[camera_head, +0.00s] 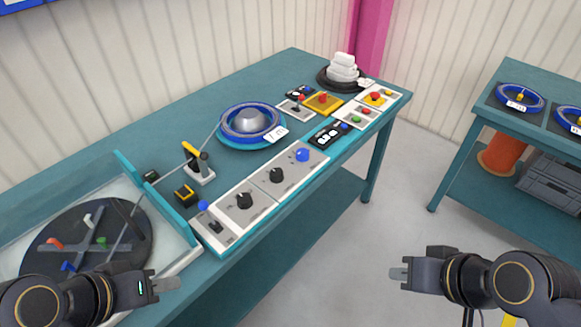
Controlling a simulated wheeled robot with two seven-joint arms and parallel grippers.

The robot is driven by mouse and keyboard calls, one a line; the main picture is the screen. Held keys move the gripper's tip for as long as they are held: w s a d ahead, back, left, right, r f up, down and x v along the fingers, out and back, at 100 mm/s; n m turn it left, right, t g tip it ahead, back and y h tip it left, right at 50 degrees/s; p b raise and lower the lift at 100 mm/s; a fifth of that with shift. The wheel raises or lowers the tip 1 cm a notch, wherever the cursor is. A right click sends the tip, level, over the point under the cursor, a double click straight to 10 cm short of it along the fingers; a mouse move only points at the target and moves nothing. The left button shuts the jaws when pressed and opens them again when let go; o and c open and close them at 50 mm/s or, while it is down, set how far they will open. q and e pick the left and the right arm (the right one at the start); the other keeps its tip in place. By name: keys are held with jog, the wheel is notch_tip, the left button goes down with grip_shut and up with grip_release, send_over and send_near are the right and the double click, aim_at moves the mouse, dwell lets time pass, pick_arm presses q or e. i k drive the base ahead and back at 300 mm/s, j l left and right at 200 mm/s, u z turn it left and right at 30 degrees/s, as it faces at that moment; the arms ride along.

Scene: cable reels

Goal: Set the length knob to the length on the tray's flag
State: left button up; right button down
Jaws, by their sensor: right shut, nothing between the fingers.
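A long control panel (260,192) on the bench carries two black knobs, one nearer (244,201) and one farther (276,175), plus a blue knob (302,155) at its far end. I cannot tell which is the length knob; their scale marks are too small to read. A white flag (275,134) stands at the edge of the blue-rimmed reel on a round teal tray (236,143); its writing is too small to read surely. My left gripper (168,284) is over the near bench edge, its jaw state unclear. My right gripper (398,274) is shut and empty over the floor, away from the panel.
A dark disc with coloured pegs (72,225) lies at the near left. A yellow-handled lever device (198,165) stands behind the panel. Button boxes (375,98) and white coils (343,66) are at the far end. A second table (490,125) with reels stands right.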

aim_at(303, 154)
jog(key=i+l+u, duration=0.7)
jog(key=l+u, duration=0.15)
jog(key=l, duration=0.15)
